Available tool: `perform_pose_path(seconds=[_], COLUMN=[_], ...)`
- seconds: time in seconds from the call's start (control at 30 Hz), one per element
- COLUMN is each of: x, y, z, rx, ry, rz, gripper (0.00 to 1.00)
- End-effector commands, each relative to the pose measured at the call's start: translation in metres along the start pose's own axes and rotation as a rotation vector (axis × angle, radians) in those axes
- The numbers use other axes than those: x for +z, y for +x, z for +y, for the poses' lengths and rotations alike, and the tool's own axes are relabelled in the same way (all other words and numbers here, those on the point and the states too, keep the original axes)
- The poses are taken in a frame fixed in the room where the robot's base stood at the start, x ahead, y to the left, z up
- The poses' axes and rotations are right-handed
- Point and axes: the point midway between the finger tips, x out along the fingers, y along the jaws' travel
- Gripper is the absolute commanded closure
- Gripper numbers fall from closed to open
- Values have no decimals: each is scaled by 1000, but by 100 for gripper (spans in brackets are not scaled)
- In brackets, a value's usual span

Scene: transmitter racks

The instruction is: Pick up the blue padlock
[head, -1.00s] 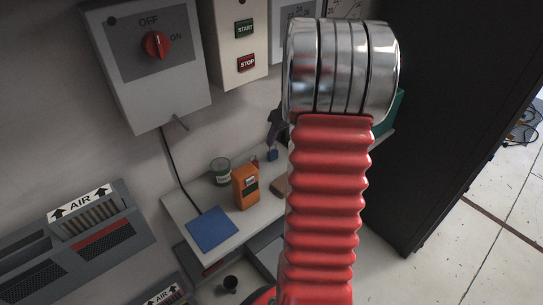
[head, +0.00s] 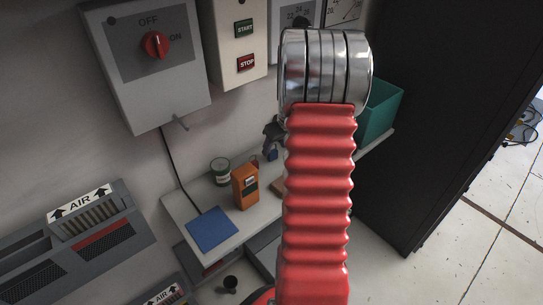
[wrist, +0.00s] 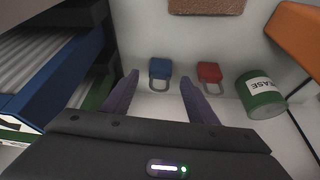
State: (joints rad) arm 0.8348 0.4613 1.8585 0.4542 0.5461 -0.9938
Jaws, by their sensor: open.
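The blue padlock (wrist: 160,68) rests on the pale shelf with its metal shackle toward my gripper in the wrist view. My gripper (wrist: 158,77) is open and empty. Its two purple fingers point toward the blue padlock, one on each side of it in the picture; I cannot tell the exact height gap. In the head view my gripper (head: 272,131) is a dark shape partly hidden by my arm.
A red padlock (wrist: 209,72) lies right of the blue one. A green grease can (wrist: 262,95) and an orange device (head: 245,187) stand nearby on the shelf. A blue mat (head: 212,230) lies at the shelf's near end. A teal bin (head: 384,112) stands at the far end.

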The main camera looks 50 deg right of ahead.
Motion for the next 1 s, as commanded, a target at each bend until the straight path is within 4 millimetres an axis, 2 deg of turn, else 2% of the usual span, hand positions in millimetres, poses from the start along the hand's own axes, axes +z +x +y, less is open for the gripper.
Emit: perform_pose_path(seconds=[0.2,0.4,0.97,1.0], x=[1,0,0,0], y=[28,44,45,45], z=[-1,-1,-1,-1], rx=[-2,0,0,0], ry=[-1,-1,-1,-1], rz=[-3,-1,-1,-1], gripper=[47,47,47,49])
